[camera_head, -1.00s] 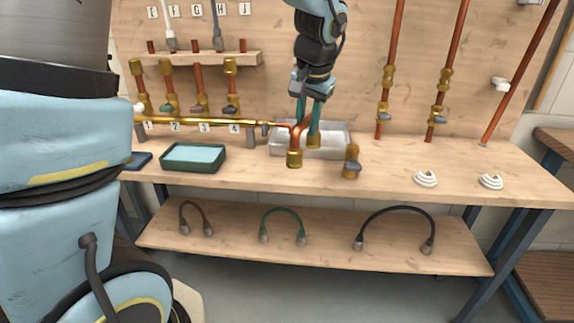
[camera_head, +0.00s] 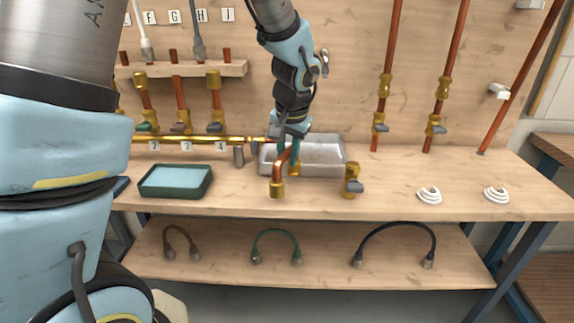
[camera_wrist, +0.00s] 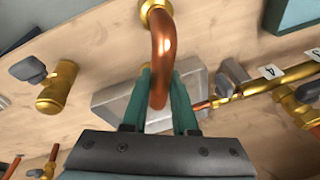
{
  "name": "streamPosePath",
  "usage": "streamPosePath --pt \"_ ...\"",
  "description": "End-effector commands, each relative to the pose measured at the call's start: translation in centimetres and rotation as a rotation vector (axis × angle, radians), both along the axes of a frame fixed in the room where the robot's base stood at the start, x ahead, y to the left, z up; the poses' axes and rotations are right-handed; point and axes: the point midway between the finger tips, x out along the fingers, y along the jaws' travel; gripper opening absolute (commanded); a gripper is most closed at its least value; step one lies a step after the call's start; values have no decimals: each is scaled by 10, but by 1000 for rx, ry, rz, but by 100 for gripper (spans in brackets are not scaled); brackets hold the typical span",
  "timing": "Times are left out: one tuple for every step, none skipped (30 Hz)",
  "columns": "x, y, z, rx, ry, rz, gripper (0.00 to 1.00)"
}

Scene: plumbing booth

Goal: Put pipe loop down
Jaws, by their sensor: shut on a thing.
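The pipe loop (camera_head: 282,163) is a bent copper pipe with brass ends. My gripper (camera_head: 288,151) is shut on it with green fingers, in front of the metal tray (camera_head: 325,174) on the bench. One brass end hangs over the bench top in front of the tray; the other is partly hidden behind the fingers. I cannot tell whether the ends touch the bench. In the wrist view the copper bend (camera_wrist: 162,60) lies between the fingers (camera_wrist: 160,95), and a brass end shows at the top.
A brass valve (camera_head: 352,180) stands upright right of the loop. A green-rimmed box (camera_head: 176,194) is to the left. A horizontal brass pipe (camera_head: 190,140) runs behind. White ringed pieces (camera_head: 429,196) lie at right. The bench between valve and white pieces is clear. Flexible hoses (camera_head: 276,240) stand on the lower shelf.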

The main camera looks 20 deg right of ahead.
Motion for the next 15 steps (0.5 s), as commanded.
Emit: streamPosePath --pt "-1 0 -8 2 3 -1 0" --pt "0 1 -12 4 3 0 0" --pt "-1 0 -18 3 3 -1 0" --pt "-1 0 -22 3 3 -1 0" --pt "-1 0 -26 3 3 -1 0" --pt "-1 0 -29 1 2 -2 0" --pt "-1 0 -29 0 1 -1 0" --pt "0 0 -30 0 1 -1 0" --pt "0 0 -29 -1 1 0 0" --pt "0 0 -29 -1 1 0 0" --pt "0 0 -29 -1 1 0 0" --pt "0 0 -29 -1 1 0 0" --pt "0 0 -29 -1 1 0 0" --pt "0 0 -30 -1 1 0 0" --pt "0 0 -31 -1 1 0 0"
